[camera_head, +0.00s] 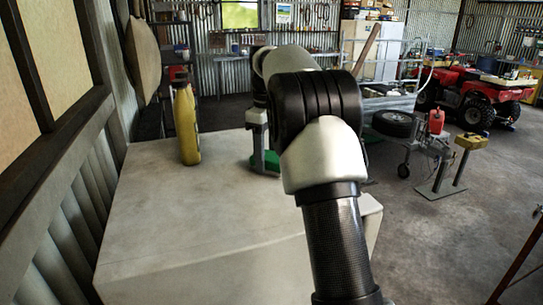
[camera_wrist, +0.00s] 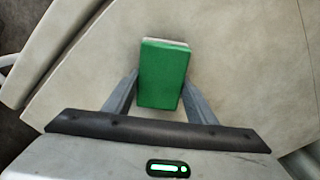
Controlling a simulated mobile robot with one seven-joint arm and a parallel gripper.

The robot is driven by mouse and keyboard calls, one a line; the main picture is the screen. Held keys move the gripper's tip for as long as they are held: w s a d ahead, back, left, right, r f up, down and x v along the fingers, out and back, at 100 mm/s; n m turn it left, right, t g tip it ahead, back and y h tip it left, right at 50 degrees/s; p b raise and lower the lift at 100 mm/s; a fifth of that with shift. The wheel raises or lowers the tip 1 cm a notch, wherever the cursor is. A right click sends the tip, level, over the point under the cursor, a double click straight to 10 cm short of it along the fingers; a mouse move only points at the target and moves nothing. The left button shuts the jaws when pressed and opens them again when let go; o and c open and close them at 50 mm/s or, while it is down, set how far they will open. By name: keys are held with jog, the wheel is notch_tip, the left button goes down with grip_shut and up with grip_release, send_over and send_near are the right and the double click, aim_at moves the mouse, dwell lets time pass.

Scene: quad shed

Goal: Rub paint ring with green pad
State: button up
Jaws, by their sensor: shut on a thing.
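The green pad (camera_wrist: 162,75) is a rectangular block with a pale layer showing at its far edge. It sits between the two grey fingers of my gripper (camera_wrist: 160,88) in the wrist view, and the gripper is shut on it. In the head view a green patch (camera_head: 270,163) shows low by my gripper, at the far part of the pale worktop (camera_head: 190,215), mostly behind my arm. I cannot tell whether the pad touches the surface. No paint ring can be made out in either view; my arm and the pad hide part of the worktop.
A yellow bottle (camera_head: 187,122) stands upright at the worktop's far left. The near and left parts of the top are clear. A corrugated wall runs along the left. A tyre (camera_head: 395,123), a red can (camera_head: 436,121) and a red quad (camera_head: 475,95) are beyond on the right.

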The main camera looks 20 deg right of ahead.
aim_at(232, 174)
jog(key=shift+a+r, duration=0.1)
jog(key=shift+a, duration=4.9)
jog(key=shift+r, duration=2.9)
notch_tip(232, 174, up, 3)
